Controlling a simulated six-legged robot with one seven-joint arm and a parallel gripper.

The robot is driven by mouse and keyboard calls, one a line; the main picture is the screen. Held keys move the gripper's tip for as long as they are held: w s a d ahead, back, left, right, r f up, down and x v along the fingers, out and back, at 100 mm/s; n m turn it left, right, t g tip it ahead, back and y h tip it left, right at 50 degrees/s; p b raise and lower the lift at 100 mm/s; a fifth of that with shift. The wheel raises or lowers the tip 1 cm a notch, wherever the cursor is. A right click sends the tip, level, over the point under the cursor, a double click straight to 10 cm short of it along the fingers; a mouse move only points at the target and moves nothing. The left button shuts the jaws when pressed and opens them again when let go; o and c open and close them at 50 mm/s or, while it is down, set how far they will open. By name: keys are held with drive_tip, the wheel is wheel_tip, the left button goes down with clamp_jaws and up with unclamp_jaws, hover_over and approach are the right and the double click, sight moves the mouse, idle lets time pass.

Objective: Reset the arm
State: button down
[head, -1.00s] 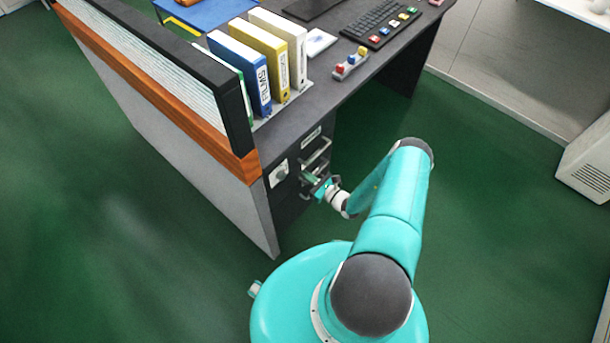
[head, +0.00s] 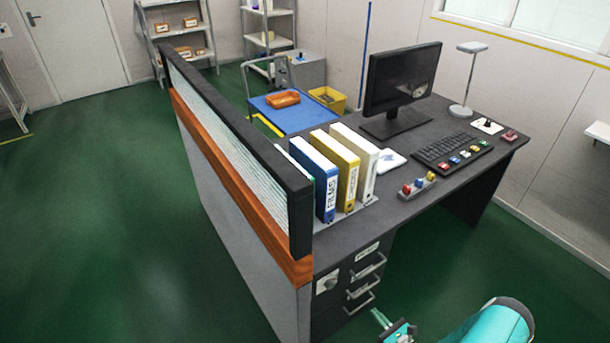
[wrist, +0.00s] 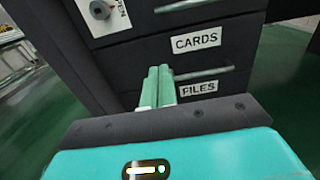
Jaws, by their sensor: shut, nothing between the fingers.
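My gripper (wrist: 158,88) is shut and empty in the wrist view, its two green fingers side by side. My teal arm is partly cut off by the frame. The drawers look closed.
The dark desk (head: 355,232) carries blue, yellow and white binders (head: 350,177), a monitor (head: 402,78), a keyboard (head: 452,148) and a lamp (head: 466,80). A partition (head: 240,185) borders its left side. A blue cart (head: 290,115) stands behind. Green floor (head: 130,240) is open at left.

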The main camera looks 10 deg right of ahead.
drive_tip(key=w+a+r+n+g+y, duration=0.25)
drive_tip(key=r+n+g, duration=0.3)
drive_tip(key=r, duration=0.55)
drive_tip(key=w+a+r+n+g+y, duration=0.15)
drive_tip(key=a+r+n+g, duration=0.25)
drive_tip(key=r+n, duration=0.5)
drive_tip(key=w+a+r+n+g+y, duration=0.15)
drive_tip(key=a+r+n+g, duration=0.3)
drive_tip(key=r, duration=0.85)
drive_tip(key=s+a+r+n+t+h, duration=0.1)
drive_tip(key=s+a+r+n+h, duration=0.2)
drive_tip(key=s+r, duration=0.3)
drive_tip(key=s+a+r+n+h, duration=0.3)
drive_tip(key=s+r+n+h, duration=0.1)
drive_tip(key=r, duration=0.8)
drive_tip(key=s+a+r+n+t+h, duration=0.1)
drive_tip(key=s+a+r+n+h, duration=0.3)
drive_tip(key=s+r+n, duration=0.2)
drive_tip(key=shift+s+r+t+h, duration=0.35)
drive_tip(key=shift+s+r, duration=0.65)
drive_tip(key=shift+r, duration=0.5)
